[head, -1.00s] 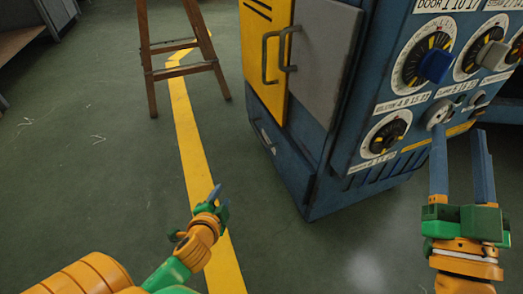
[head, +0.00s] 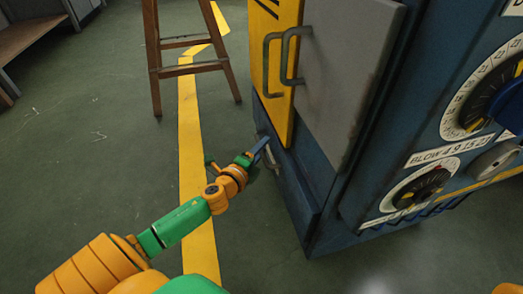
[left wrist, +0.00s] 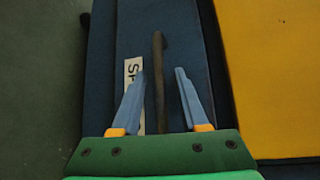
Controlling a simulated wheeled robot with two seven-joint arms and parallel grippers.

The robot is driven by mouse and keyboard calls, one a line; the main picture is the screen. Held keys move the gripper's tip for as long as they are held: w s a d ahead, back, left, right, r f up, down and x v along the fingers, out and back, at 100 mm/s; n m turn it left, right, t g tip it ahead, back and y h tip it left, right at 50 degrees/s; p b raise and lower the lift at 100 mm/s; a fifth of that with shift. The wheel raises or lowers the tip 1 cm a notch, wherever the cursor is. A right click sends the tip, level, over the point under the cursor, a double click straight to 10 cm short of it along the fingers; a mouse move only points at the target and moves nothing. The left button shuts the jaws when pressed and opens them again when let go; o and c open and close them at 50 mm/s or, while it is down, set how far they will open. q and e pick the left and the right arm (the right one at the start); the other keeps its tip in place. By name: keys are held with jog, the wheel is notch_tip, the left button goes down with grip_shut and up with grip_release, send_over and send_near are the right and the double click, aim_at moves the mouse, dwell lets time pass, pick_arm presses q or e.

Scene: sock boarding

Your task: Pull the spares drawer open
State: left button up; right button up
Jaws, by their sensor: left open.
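The spares drawer (left wrist: 188,52) is a dark blue front low on the side of the blue machine, partly hidden by my arm in the head view. Its bar handle (left wrist: 158,65) and a white label (left wrist: 132,90), partly covered and reading "SP", show in the left wrist view. My left gripper (head: 264,146) is at the drawer front, and it also shows in the left wrist view (left wrist: 160,74). Its two blue fingers are open, one on each side of the handle, with gaps visible. My right gripper is not in view.
Above the drawer are a yellow door (head: 272,75) and a grey door (head: 345,75) with bar handles. Dials (head: 425,188) cover the machine's right face. A wooden stool (head: 154,70) stands at the back left. The green floor left of the machine is mostly clear.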

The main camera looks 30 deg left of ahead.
pick_arm(q)
grip_shut()
dwell(1.4)
